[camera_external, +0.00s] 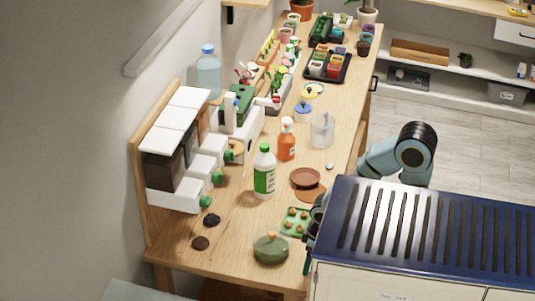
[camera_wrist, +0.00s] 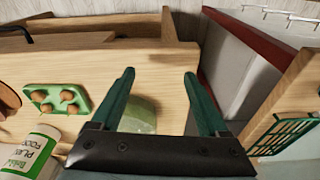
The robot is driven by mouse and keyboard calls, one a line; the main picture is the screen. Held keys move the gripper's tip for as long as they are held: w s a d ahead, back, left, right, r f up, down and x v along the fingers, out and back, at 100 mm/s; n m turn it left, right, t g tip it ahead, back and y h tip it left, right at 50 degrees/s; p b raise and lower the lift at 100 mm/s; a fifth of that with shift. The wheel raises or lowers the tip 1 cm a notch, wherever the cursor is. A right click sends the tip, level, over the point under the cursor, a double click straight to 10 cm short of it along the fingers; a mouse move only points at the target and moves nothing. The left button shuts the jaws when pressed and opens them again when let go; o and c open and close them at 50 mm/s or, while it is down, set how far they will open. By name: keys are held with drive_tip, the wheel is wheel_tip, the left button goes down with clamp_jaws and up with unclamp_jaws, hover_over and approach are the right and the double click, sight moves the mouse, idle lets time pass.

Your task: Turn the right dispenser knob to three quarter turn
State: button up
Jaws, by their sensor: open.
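A dispenser row with white lids (camera_external: 185,105) and dark bins stands against the wall at the left of the outside view. Its white outlets carry green knobs: the near one (camera_external: 206,201), the middle one (camera_external: 217,178) and the rightmost, farthest one (camera_external: 229,156). The knobs are too small to read their angle. My gripper (camera_wrist: 160,75) is open and empty in the wrist view. In the outside view it is largely hidden by my body at the table's front edge, well away from the knobs. No knob shows in the wrist view.
A green lidded jar (camera_external: 271,247) is close to my gripper. A green tray (camera_external: 295,222), plant food bottle (camera_external: 265,175), orange spray bottle (camera_external: 287,140) and brown saucer (camera_external: 305,178) stand before the dispensers.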

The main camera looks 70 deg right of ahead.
sight(230, 156)
drive_tip(key=shift+r, duration=0.1)
